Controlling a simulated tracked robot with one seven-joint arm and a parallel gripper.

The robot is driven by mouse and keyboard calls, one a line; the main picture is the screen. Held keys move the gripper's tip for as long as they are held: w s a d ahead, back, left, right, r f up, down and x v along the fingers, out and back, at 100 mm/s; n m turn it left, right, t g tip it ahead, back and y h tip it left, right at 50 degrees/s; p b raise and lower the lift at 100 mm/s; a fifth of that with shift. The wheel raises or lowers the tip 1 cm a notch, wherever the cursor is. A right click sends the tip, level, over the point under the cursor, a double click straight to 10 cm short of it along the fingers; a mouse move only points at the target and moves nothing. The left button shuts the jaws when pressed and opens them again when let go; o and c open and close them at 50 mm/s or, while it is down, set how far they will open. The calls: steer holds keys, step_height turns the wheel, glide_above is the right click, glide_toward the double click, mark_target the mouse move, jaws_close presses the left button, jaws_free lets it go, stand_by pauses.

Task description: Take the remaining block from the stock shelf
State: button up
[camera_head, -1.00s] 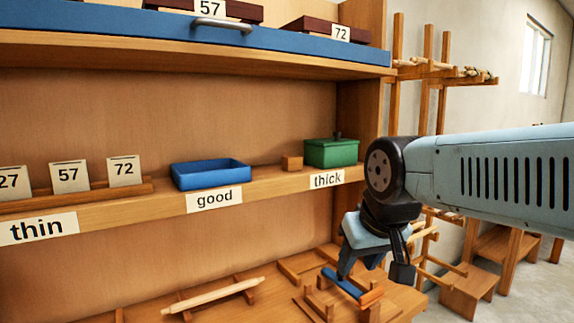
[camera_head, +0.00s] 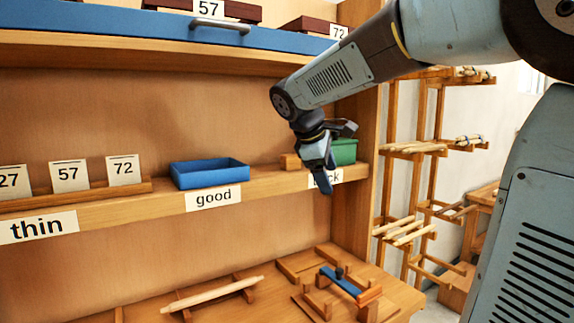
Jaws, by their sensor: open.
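A small wooden block (camera_head: 290,161) sits on the middle shelf (camera_head: 268,184), between the blue tray and the green box. Its right end is close to my gripper in the picture. My gripper (camera_head: 325,178) is open, its fingers pointing down in front of the shelf's right part, just right of the block. I see nothing between the fingers, though one finger is largely hidden. My gripper covers part of the green box (camera_head: 346,152) and most of the "thick" label (camera_head: 336,177).
A blue tray (camera_head: 209,173) stands above the "good" label (camera_head: 213,196). Cards with numbers (camera_head: 69,176) stand at the left. A drawer (camera_head: 180,30) overhangs the shelf. Below, the bench (camera_head: 250,305) holds a pale rod (camera_head: 213,294) and a blue-barred fixture (camera_head: 341,282). Wooden racks stand at the right.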

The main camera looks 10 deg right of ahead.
steer(key=w+a+r+n+h, duration=0.1)
steer(key=w+a+n+h, duration=0.15)
steer(key=w, duration=0.45)
steer(key=w+a+r+n+h, duration=0.1)
steer(key=w+a+n+h, duration=0.15)
steer(key=w, duration=0.55)
steer(key=n+t+h, duration=0.1)
steer(key=n+h, duration=0.1)
steer(key=n, duration=0.3)
glide_toward(295, 161)
steer(key=shift+w+a+r, duration=0.15)
steer(key=shift+w+a, duration=0.15)
steer(key=shift+a, duration=0.3)
steer(key=shift+w+a+r, duration=0.1)
steer(key=shift+w+a, duration=0.15)
steer(key=shift+a, duration=0.4)
steer(key=shift+w+d+h, duration=0.1)
steer(key=shift+w+h, duration=0.1)
steer(key=shift+h, duration=0.1)
steer(key=x, duration=1.3)
steer(key=shift+d+f, duration=0.1)
steer(key=shift+f, duration=0.2)
steer(key=c, duration=1.1)
